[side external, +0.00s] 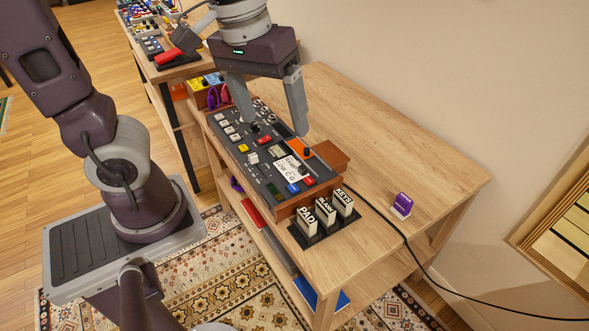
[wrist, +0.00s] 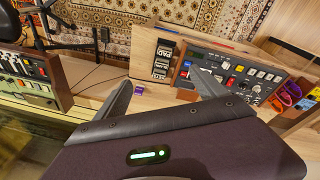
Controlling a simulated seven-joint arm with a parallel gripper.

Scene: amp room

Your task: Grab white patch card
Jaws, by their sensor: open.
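A white card (side external: 287,172) with black lettering lies on the lower right part of the dark control console (side external: 240,160) in the side view. The lettering is only partly readable. My gripper (side external: 274,125) is open, with its two fingers pointing down above the console's upper part, apart from the card. Nothing shows between the fingers. In the wrist view my gripper (wrist: 160,80) is also open and empty, and its right finger overlaps the near end of the console (wrist: 233,78).
A black rack (side external: 310,236) holds white-topped blocks marked PAD, BLANK and KEYS at the table's front. A purple block (side external: 402,205) stands alone to the right. A black cable (side external: 395,228) crosses the wooden table (side external: 360,120). The table's back right is clear.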

